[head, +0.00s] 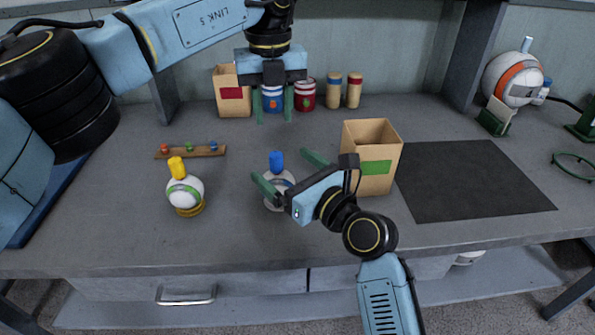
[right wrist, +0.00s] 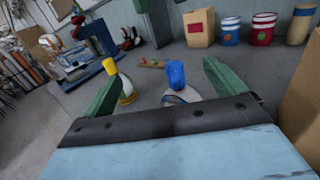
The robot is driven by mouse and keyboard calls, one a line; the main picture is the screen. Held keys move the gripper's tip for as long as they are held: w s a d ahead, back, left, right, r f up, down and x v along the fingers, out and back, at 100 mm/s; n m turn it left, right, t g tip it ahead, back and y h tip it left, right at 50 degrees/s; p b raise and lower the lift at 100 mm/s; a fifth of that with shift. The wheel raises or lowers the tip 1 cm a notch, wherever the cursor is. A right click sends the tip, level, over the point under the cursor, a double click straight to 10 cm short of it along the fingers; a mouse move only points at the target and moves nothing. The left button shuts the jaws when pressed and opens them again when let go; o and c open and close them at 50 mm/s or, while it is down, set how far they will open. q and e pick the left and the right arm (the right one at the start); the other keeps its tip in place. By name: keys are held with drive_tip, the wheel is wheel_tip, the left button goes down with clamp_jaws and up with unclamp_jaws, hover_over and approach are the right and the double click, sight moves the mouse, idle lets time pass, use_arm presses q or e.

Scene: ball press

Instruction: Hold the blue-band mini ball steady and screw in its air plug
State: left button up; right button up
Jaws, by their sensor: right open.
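The blue-band mini ball (head: 283,183) is a small white ball on the table, with a blue air plug (head: 276,161) standing upright at its top. My right gripper (head: 290,173) is open, its two green fingers apart with the ball between them or just beyond; contact cannot be told. The right wrist view shows the blue plug (right wrist: 176,74) and the ball (right wrist: 182,97) ahead, between the fingertips, with the ball's lower part hidden by the gripper. My left gripper (head: 273,105) is open and empty, pointing down behind the ball, in front of the cans.
A white ball with a green band and yellow plug (head: 185,190) stands on the left. A wooden rack (head: 190,152) lies behind it. A green-label carton (head: 372,158) is close right of my right gripper. A dark mat (head: 470,180) is empty. Cans and another carton (head: 232,92) line the back.

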sight(281, 187)
drive_tip(key=shift+w+d+f+m+h, duration=0.15)
drive_tip(key=shift+d+f+m, duration=0.2)
drive_tip(key=shift+m, duration=0.2)
drive_tip(key=shift+d+f+m+h, duration=0.15)
drive_tip(key=shift+d+f+m, duration=0.1)
drive_tip(key=shift+d+m, duration=0.25)
drive_tip(key=shift+f, duration=0.35)
wheel_tip(281, 187, down, 7)
drive_tip(key=shift+f, duration=0.1)
drive_tip(key=x, duration=0.6)
drive_tip(key=shift+d, duration=0.1)
drive_tip(key=shift+x, duration=0.85)
drive_tip(key=shift+c, duration=0.3)
